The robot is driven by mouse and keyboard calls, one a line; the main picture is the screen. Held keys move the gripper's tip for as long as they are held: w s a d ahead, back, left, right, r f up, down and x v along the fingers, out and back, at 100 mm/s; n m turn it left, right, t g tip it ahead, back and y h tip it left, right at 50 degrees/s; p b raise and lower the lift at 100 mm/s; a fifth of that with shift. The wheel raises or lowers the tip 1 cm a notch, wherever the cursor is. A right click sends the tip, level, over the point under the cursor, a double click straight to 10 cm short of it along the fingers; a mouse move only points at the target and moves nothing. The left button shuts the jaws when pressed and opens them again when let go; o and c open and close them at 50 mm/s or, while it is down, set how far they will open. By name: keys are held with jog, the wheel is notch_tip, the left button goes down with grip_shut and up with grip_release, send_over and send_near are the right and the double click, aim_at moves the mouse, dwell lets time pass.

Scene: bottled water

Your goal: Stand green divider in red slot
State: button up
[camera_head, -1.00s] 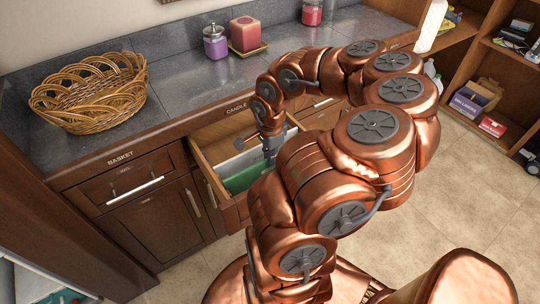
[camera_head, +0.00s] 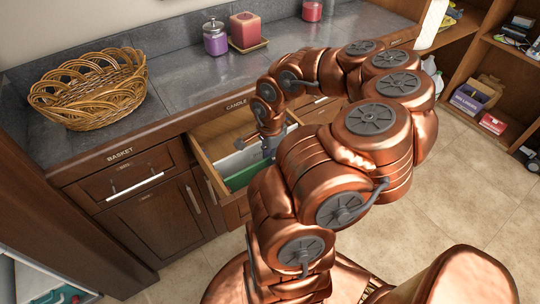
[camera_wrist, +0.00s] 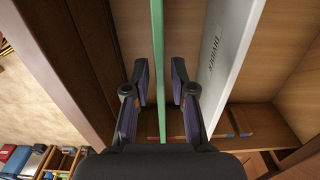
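The green divider (camera_head: 246,174) is in the open drawer (camera_head: 205,168), near its front. In the wrist view the green divider (camera_wrist: 158,50) shows edge-on as a thin strip between my fingers. My gripper (camera_wrist: 161,88) is open around it, with a small gap visible on each side. In the head view my gripper (camera_head: 268,148) reaches down into the drawer, partly hidden by my arm. A white divider (camera_wrist: 226,60) with lettering stands beside the green one.
A wicker basket (camera_head: 92,90), a purple jar (camera_head: 215,38) and a red candle (camera_head: 245,30) stand on the dark counter (camera_head: 180,75). A closed drawer (camera_head: 130,180) lies left. Shelves with boxes (camera_head: 468,98) are at right. The floor (camera_head: 440,170) between is clear.

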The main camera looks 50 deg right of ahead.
jog(key=shift+o, duration=0.7)
notch_tip(320, 180, up, 12)
dwell(0.4)
dwell(0.6)
